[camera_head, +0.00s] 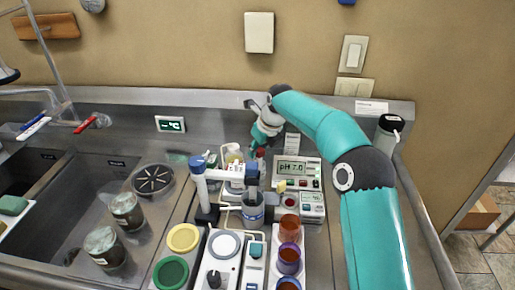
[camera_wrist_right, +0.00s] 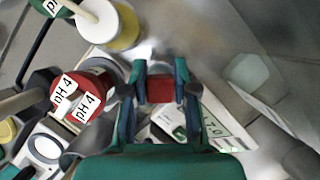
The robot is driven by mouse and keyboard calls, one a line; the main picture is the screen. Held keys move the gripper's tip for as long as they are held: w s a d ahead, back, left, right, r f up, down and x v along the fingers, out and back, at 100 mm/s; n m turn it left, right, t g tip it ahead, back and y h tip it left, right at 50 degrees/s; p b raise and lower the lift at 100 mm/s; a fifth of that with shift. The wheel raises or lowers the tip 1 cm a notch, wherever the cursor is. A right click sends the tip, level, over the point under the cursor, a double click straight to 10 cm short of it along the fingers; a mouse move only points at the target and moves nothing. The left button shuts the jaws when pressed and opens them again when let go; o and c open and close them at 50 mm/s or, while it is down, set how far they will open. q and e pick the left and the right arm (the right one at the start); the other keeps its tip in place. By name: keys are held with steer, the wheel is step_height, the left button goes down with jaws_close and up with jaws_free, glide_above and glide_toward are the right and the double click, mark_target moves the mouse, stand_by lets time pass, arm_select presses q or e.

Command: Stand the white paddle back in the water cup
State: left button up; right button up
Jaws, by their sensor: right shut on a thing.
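My right gripper (camera_head: 262,137) reaches to the back of the steel counter, left of the pH meter (camera_head: 297,169). In the right wrist view its fingers (camera_wrist_right: 160,88) are shut on a small red thing (camera_wrist_right: 160,90); whether this belongs to the white paddle cannot be told. A pale cup with a yellowish lower part (camera_wrist_right: 125,28) stands at the upper left of that view. A white rod (camera_wrist_right: 88,10) with a broader white end shows at this cup; I cannot tell whether it is the paddle. The water cup is not clearly identifiable. My left gripper is out of view.
Red-capped items labelled pH 4 (camera_wrist_right: 80,97) stand close left of the gripper. A blue-and-white stand (camera_head: 203,185) and a clear jar (camera_head: 253,209) are in front. Amber cups (camera_head: 289,228) line the right.

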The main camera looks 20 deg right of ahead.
steer(key=o, duration=1.1)
steer(key=shift+c, duration=0.2)
steer(key=o, duration=0.5)
step_height(320, 180, up, 6)
steer(key=p, duration=0.6)
